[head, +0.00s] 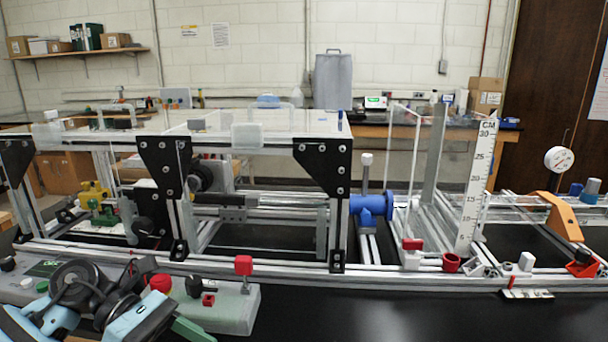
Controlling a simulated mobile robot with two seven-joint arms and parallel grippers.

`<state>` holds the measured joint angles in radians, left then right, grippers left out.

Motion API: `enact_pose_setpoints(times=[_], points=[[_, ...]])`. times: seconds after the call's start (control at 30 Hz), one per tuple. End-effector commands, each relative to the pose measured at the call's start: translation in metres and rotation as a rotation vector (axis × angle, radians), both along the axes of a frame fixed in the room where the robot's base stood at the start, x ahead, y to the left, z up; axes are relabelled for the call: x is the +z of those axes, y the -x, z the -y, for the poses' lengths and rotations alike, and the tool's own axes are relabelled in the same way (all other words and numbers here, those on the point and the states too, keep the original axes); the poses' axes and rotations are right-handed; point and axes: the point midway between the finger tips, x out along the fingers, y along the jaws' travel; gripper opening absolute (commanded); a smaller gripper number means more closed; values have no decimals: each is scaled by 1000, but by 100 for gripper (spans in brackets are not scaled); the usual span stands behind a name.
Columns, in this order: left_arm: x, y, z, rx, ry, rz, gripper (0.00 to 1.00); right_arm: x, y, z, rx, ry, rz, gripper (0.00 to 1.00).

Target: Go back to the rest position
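The extrusion frame (343,262) stretches across the dark bench, with black corner plates and clear panels on top. At the lower left, light blue and black jointed parts overlap in front of the grey control box, and they may belong to my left arm. I cannot make out a pair of fingertips there, so the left gripper's opening is unclear. No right arm or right gripper shows. Nothing is visibly held.
The grey control box (228,312) carries red and black knobs. A white centimetre scale (475,190) stands upright at the right, near an orange bracket (562,215) and a round gauge (558,159). The dark bench front (400,318) is largely clear at centre and right.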

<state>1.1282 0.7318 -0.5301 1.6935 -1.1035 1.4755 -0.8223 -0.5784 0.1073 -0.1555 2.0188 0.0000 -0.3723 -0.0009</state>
Motion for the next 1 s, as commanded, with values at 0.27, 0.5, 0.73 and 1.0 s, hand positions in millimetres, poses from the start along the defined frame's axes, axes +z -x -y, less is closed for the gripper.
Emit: enact_pose_setpoints(times=[0.27,0.5,0.73,1.0], points=[[-4,22,57,252,450,-468,59,18,-6,2,2,4,20,36],[-21,24,60,533,786,-955,59,35,-15,3,4,6,47,36],[-72,35,35,845,1066,-1462,59,49,-21,4,5,8,67,36],[-170,97,-4,1263,1352,-2069,59,65,-28,6,6,12,92,36]])
